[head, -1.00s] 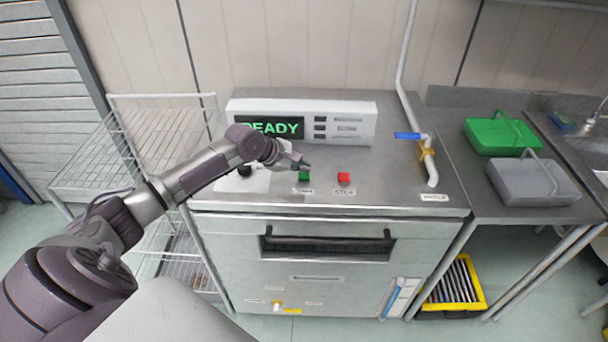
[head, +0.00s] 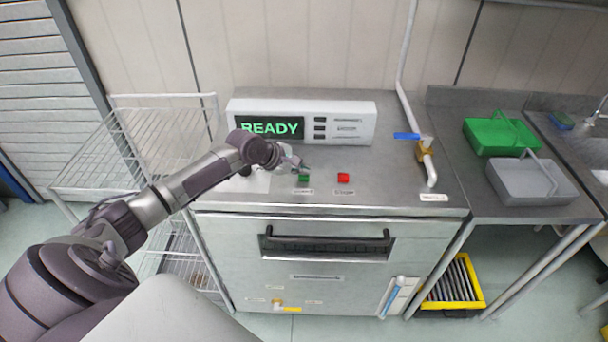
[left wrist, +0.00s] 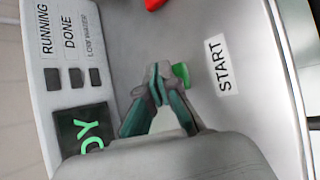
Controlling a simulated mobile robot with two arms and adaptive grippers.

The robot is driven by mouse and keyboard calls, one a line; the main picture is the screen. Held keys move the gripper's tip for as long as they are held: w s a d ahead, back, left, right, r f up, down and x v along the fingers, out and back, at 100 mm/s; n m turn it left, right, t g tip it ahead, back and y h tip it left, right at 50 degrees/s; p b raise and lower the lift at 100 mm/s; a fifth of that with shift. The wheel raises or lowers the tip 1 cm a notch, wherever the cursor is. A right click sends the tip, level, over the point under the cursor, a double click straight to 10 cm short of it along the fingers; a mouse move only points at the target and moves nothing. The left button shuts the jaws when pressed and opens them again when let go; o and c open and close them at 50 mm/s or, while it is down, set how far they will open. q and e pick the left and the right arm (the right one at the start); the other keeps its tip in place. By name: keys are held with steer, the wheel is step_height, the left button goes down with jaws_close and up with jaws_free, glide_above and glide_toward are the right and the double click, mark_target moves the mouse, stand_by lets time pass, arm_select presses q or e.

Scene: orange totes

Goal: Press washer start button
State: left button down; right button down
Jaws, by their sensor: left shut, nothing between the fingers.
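The washer (head: 330,235) is a steel machine with a white panel at its back, and its display (head: 268,128) reads READY. The green start button (head: 304,178) sits on the top, with a START label (left wrist: 223,65) that reads clearly in the left wrist view. My left gripper (head: 302,165) is shut and empty, its fingertips just behind the green button in the head view. In the left wrist view the fingertips (left wrist: 157,77) overlap the near edge of the green button (left wrist: 181,75); I cannot tell whether they touch it. My right gripper is not in view.
A red button (head: 343,178) is to the right of the green one. A pipe with a blue-handled valve (head: 407,136) stands at the right of the top. A wire rack (head: 100,165) is at left; green (head: 497,135) and grey (head: 530,180) baskets are at right.

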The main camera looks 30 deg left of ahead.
mark_target(302, 176)
arm_select(q)
steer(key=shift+f, duration=0.4)
stand_by(0.4)
steer(key=shift+r+p, duration=0.9)
steer(key=shift+p, duration=0.45)
step_height(302, 176, up, 5)
steer(key=p, duration=0.6)
stand_by(0.3)
